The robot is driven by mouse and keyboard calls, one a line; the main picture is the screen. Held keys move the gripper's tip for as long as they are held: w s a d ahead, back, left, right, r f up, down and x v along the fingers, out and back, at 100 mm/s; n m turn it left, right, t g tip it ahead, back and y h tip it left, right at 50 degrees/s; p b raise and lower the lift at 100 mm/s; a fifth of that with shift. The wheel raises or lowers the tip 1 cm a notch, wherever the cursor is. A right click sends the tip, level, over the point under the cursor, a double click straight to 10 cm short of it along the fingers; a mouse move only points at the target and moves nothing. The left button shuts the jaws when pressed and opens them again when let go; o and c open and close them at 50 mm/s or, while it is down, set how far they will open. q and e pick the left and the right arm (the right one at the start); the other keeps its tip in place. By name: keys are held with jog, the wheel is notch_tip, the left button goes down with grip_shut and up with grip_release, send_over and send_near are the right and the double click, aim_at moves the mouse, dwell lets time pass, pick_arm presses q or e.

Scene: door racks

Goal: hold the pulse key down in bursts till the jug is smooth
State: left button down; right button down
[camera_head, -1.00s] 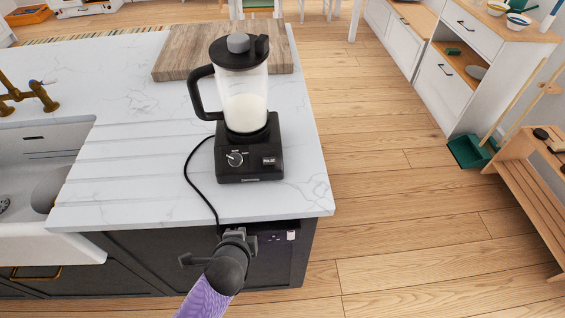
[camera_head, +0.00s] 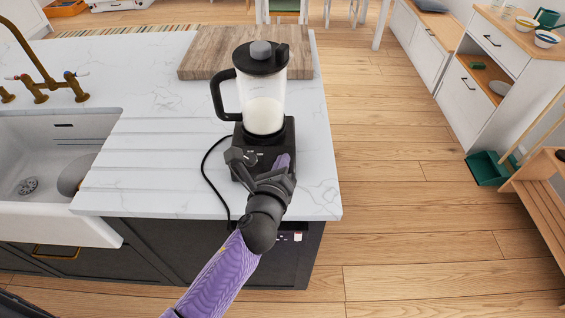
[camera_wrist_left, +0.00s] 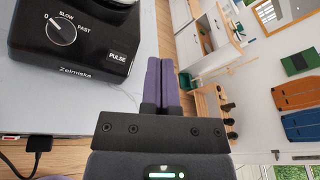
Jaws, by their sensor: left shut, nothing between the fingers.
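The blender jug (camera_head: 264,95) stands upright on its black base (camera_head: 291,135) on the counter, with pale, whitish contents in its lower part. In the left wrist view the base (camera_wrist_left: 30,45) carries a dial (camera_wrist_left: 62,30) marked 0, SLOW and FAST, and a PULSE key (camera_wrist_left: 118,57). My left gripper (camera_head: 284,160) is in front of the base and hides the key in the head view. Its purple fingers are shut together and empty; in the left wrist view the fingertips (camera_wrist_left: 162,66) show to the right of the key, apart from it. My right gripper is out of view.
A wooden board (camera_head: 215,62) lies behind the blender. The sink (camera_head: 45,150) and brass tap (camera_head: 45,85) are at the left. A black cord (camera_head: 207,165) loops left of the base. The marble counter (camera_head: 150,130) is clear between sink and blender.

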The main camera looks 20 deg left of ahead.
pick_arm(q)
jog(key=w+f+b, duration=0.1)
jog(key=f+b, duration=0.1)
jog(key=w+f+b, duration=0.1)
jog(key=f+b, duration=0.1)
jog(key=w+a+f+b, duration=0.1)
jog(key=w+f+b, duration=0.1)
jog(key=shift+a+f, duration=0.1)
jog(key=shift+f, duration=0.05)
jog(key=shift+w+a+f+b, duration=0.1)
jog(key=shift+w+f+b, duration=0.25)
jog(key=shift+b, duration=0.15)
jog(key=shift+r, duration=0.1)
jog(key=shift+w, duration=0.1)
dwell(1.3)
jog(key=shift+w+f, duration=0.2)
jog(key=shift+f, duration=0.15)
jog(key=shift+w+a+f+b, duration=0.15)
jog(key=shift+f+b, duration=0.15)
jog(key=shift+b, duration=0.2)
dwell(4.4)
